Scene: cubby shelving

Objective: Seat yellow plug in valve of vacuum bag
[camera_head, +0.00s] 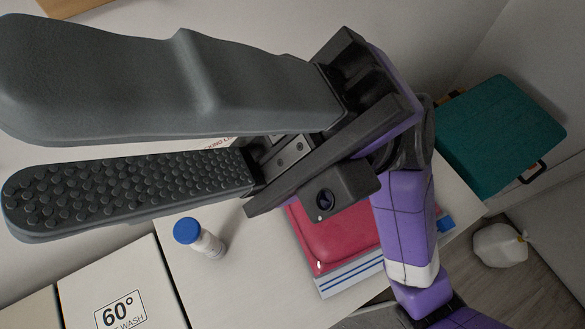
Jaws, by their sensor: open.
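My gripper (15,145) fills the upper left, close to the camera. Its two long grey fingers point left and are apart, with nothing seen between them. The lower finger shows a studded pad. The vacuum bag (322,240) looks red with a clear, blue-striped edge and lies on the pale surface below and to the right of the fingers. My gripper body and arm cover part of it. I cannot make out its valve. I cannot identify the yellow plug in this view.
A white bottle with a blue cap (199,238) stands left of the bag. White boxes, one marked 60° (120,308), are at the lower left. A teal case (500,135) is at the right.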

